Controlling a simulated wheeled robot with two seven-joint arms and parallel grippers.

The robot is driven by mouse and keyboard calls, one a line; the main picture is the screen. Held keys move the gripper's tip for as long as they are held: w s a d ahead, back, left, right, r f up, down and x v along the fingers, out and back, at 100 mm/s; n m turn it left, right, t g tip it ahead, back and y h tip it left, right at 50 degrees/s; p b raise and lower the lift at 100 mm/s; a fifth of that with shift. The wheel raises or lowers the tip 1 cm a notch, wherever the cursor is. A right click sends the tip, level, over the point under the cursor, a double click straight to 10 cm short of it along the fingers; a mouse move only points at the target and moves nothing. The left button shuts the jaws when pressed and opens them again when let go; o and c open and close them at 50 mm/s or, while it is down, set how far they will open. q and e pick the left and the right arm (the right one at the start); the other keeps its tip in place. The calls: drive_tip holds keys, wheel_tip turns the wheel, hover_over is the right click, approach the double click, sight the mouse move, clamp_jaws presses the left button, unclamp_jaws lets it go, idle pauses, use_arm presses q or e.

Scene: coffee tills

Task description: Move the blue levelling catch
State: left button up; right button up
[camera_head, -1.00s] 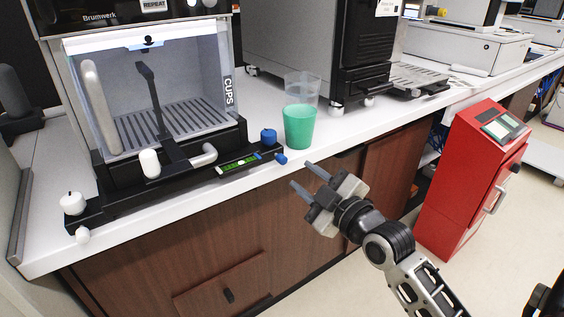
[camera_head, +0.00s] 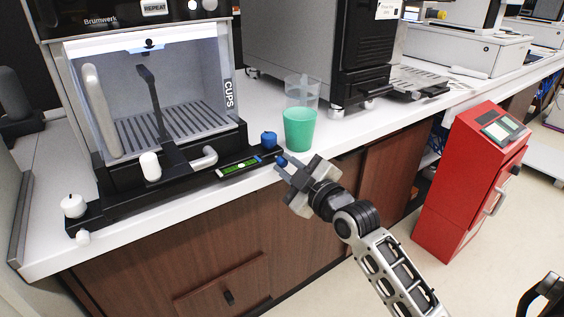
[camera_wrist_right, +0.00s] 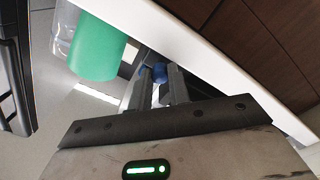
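The blue levelling catch (camera_head: 281,160) is a small blue piece at the right front end of the black base under the coffee machine, by the counter's front edge. A larger blue knob (camera_head: 268,139) stands just behind it. My right gripper (camera_head: 284,164) is at the small blue catch, with its fingertips on either side of it. In the right wrist view the blue catch (camera_wrist_right: 160,73) shows between the two fingertips, which look apart; whether they touch it I cannot tell.
A level with a green window (camera_head: 238,165) lies along the black base. A red cabinet (camera_head: 462,190) stands at the right on the floor.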

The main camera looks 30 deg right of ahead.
use_arm(q)
drive_tip(key=shift+a+r, duration=0.1)
drive_tip(key=shift+r, duration=0.1)
use_arm(e)
drive_tip(key=shift+s, duration=0.5)
clamp_jaws()
drive_tip(key=o, duration=0.9)
unclamp_jaws()
drive_tip(key=shift+s, duration=0.3)
use_arm(q)
drive_tip(key=shift+s+a+r+p, duration=0.1)
drive_tip(key=shift+a+r+p, duration=0.15)
drive_tip(key=shift+r+p, duration=0.55)
use_arm(e)
drive_tip(key=s, duration=1)
drive_tip(key=s+d, duration=0.1)
drive_tip(key=s, duration=0.4)
drive_tip(key=shift+s+d, duration=0.1)
drive_tip(key=shift+s, duration=0.15)
